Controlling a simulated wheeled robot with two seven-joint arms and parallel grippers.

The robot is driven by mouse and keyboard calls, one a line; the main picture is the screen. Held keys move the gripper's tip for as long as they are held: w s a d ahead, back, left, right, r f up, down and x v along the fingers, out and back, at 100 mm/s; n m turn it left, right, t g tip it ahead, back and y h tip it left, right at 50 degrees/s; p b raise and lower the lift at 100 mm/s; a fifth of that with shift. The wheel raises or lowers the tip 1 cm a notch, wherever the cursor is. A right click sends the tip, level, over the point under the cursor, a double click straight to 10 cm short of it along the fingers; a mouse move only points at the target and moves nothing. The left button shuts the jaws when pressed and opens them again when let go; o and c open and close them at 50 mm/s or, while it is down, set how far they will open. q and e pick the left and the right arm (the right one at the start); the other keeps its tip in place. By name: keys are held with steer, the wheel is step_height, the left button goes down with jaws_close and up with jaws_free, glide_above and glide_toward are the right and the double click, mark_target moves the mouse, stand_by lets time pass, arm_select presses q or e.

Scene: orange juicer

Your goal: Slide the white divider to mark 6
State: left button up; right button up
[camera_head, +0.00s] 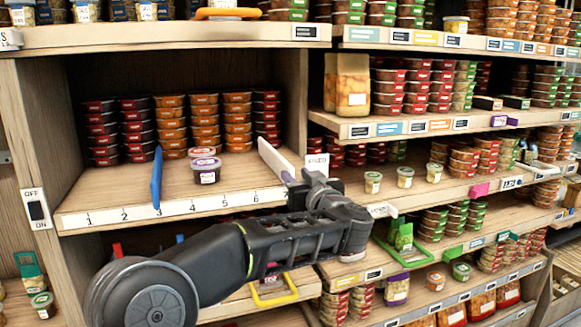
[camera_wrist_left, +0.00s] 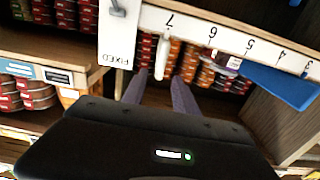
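The white divider (camera_head: 277,160) stands on the shelf right of mark 6. In the left wrist view, which is upside down, the white divider (camera_wrist_left: 162,58) is by mark 7. My left gripper (camera_head: 291,176) is at the shelf's front edge near the divider's front end. Its two fingers (camera_wrist_left: 160,95) are apart, and the divider's end shows between them in the picture; I see no contact. Mark 6 (camera_wrist_left: 213,33) is on the white number strip (camera_head: 170,209). My right gripper is not in view.
A blue divider (camera_head: 157,178) stands near mark 3. A dark-labelled tub (camera_head: 206,170) sits between the dividers, with stacked red and orange tubs (camera_head: 205,120) behind. A white FIXED plate (camera_wrist_left: 118,35) is beside mark 7. Shelf space left of the white divider is clear near the front.

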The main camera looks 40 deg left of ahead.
mark_target(287, 166)
arm_select(q)
steer(key=shift+w, duration=0.1)
steer(key=p+x, duration=0.1)
steer(key=x, duration=0.6)
steer(key=shift+w+a+f+p, duration=0.1)
steer(key=shift+w+a+p, duration=0.1)
steer(key=shift+a+p, duration=0.15)
steer(key=shift+c, duration=0.5)
jaws_close()
stand_by(0.6)
